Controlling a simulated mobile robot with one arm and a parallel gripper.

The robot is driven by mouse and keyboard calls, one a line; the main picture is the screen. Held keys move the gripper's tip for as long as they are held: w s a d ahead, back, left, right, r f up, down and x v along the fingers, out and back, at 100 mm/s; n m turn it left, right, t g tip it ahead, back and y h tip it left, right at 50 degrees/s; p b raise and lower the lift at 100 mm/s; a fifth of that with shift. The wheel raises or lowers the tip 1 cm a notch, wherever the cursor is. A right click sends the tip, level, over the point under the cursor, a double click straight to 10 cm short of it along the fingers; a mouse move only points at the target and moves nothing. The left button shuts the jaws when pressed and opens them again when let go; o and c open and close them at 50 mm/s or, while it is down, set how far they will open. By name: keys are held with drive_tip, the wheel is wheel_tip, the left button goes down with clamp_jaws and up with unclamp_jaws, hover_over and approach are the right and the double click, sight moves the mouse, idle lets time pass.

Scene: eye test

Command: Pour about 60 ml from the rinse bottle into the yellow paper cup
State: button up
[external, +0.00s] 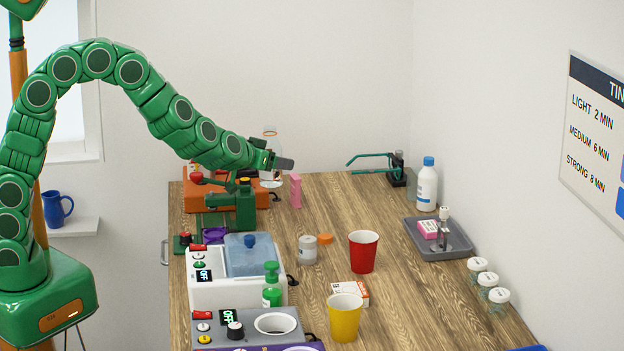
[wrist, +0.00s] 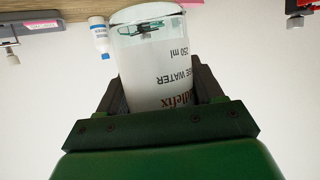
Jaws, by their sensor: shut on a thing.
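My gripper (external: 277,163) is shut on the rinse bottle (external: 270,146), a clear bottle with an orange ring at its top. The bottle stands upright in the jaws at the far left of the table; I cannot tell how far its base is above the surface. In the wrist view, which is upside down, the jaws (wrist: 160,95) clasp the bottle (wrist: 158,75), whose print includes "WATER" and "250 ml". The yellow paper cup (external: 344,318) stands upright at the near middle of the table, well away from my gripper. Its contents are hidden.
A red cup (external: 363,252), a small jar (external: 307,249) and a flat box (external: 350,292) stand between. A white water bath (external: 237,270) and green bottle (external: 271,288) are on the left. A grey tray (external: 460,250) and white bottle (external: 427,185) are right. The table's middle right is clear.

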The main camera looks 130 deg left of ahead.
drive_tip(key=shift+s+d+r, duration=0.3)
drive_tip(key=shift+s+d, duration=0.05)
drive_tip(key=shift+d, duration=0.2)
